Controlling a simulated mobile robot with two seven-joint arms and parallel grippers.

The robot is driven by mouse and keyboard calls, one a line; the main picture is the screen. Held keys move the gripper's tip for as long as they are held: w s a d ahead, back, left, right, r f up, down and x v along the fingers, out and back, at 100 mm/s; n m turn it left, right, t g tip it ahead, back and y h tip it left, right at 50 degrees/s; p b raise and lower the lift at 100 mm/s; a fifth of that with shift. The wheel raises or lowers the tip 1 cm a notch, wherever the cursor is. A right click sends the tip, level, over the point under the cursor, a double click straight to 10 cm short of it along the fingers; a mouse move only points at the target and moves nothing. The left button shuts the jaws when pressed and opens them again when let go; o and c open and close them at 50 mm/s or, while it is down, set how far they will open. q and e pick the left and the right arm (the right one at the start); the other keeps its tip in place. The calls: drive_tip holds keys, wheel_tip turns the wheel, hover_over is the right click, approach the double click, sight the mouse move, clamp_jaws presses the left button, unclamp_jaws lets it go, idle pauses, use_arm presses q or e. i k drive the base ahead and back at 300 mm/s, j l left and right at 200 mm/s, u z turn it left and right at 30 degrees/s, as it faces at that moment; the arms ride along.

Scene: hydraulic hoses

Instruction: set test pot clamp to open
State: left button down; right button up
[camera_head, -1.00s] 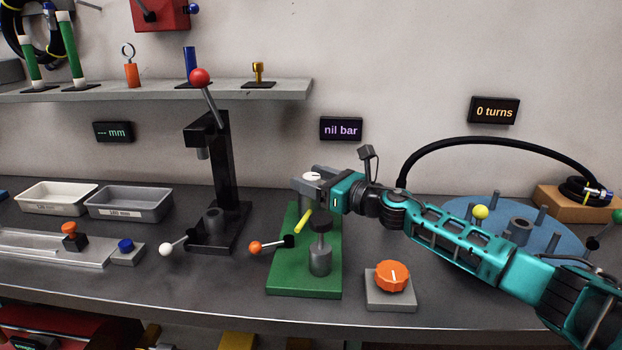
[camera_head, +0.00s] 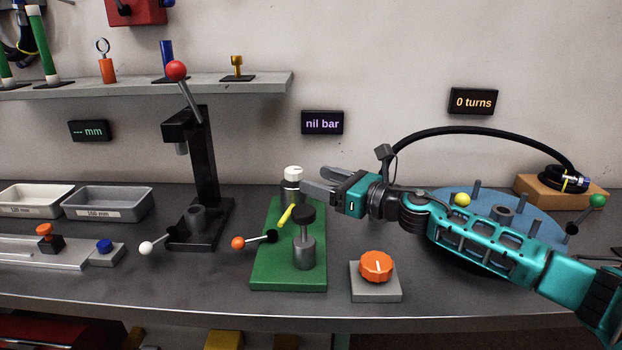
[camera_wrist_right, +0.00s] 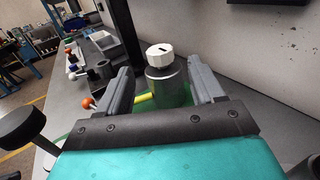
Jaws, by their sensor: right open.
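The test pot stand has a green base (camera_head: 288,277) on the bench. At its back stands a grey cylinder with a white slotted cap (camera_head: 293,173), which also shows in the right wrist view (camera_wrist_right: 160,55). A yellow bar (camera_head: 285,214) is beside a black knob (camera_head: 303,214) over a grey post (camera_head: 304,252). A lever with an orange ball (camera_head: 238,243) sticks out left. I cannot tell which part is the clamp. My right gripper (camera_head: 312,187) is open and empty, just right of the capped cylinder, its fingers pointing towards it. My left gripper is out of view.
A black press (camera_head: 203,165) with a red-ball lever stands left of the green base. An orange dial (camera_head: 376,266) sits to the right. A blue round plate (camera_head: 450,200) with pegs lies under my right arm. A "nil bar" display (camera_head: 322,123) hangs behind.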

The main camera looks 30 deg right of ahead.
sight(238, 243)
drive_tip(key=k, duration=1)
